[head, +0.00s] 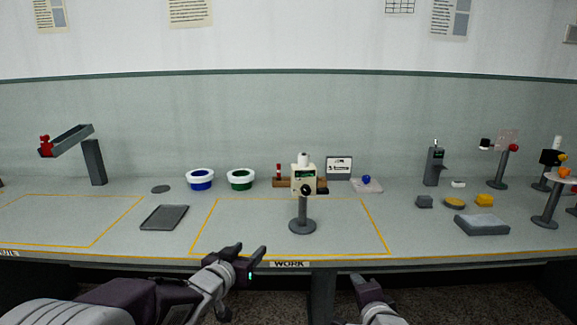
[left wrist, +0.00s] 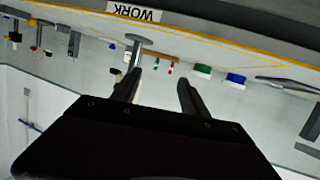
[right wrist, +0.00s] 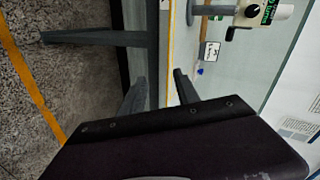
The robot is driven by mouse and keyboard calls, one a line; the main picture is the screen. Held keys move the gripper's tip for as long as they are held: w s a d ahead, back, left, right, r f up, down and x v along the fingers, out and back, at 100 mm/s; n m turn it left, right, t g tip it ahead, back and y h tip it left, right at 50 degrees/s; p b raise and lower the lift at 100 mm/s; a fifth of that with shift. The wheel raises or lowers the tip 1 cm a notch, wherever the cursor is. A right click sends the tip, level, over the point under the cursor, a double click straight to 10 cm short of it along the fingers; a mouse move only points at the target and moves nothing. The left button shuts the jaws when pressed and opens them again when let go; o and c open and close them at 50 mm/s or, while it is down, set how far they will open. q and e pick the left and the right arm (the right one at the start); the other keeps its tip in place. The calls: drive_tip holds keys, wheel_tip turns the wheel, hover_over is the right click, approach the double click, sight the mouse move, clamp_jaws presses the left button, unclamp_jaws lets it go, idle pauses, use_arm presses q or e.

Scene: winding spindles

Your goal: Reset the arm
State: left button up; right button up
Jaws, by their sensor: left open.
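My left gripper (head: 251,252) is in front of the table's near edge, left of the WORK label. Its fingers are apart and empty, as the left wrist view (left wrist: 159,84) also shows. My right gripper (head: 370,288) is low in front of the table, right of the label. The right wrist view (right wrist: 160,88) shows its fingers apart with nothing between them. A cream winding device (head: 303,180) on a grey post with a round base (head: 302,227) stands inside the yellow-outlined work area. Neither gripper touches it.
Blue (head: 200,180) and green (head: 240,180) white-rimmed bowls stand behind the work area. A dark flat tray (head: 164,217) lies to its left. Grey and yellow blocks, a grey pad (head: 482,225) and several stands are at right. The table's front edge (head: 450,258) lies just beyond my grippers.

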use_arm(q)
drive_tip(key=s+a+f+n+g+y, duration=0.2)
drive_tip(key=s+a+f+g, duration=0.3)
drive_tip(key=s+f, duration=0.65)
drive_tip(key=s+a+f+n+g+y, duration=0.1)
drive_tip(key=s+a+f+g+y, duration=0.1)
drive_tip(key=s+f+g, duration=1)
use_arm(e)
drive_tip(key=s+d+f+n+g, duration=0.1)
drive_tip(key=s+f+n+g, duration=1)
drive_tip(key=s+f+n, duration=0.55)
use_arm(q)
drive_tip(key=s+r+t+p, duration=0.2)
drive_tip(key=r+p, duration=0.8)
drive_tip(key=r, duration=0.2)
drive_tip(key=s+r+t+p, duration=0.2)
drive_tip(key=r+p, duration=0.9)
drive_tip(key=r, duration=0.2)
drive_tip(key=shift+s+a+p, duration=0.15)
drive_tip(key=shift+p, duration=0.15)
use_arm(e)
wheel_tip(320, 180, up, 23)
drive_tip(key=s+m, duration=0.1)
drive_tip(key=s, duration=0.1)
drive_tip(key=shift+s+f+g, duration=0.2)
drive_tip(key=shift+s+g, duration=0.05)
drive_tip(key=shift+g, duration=0.15)
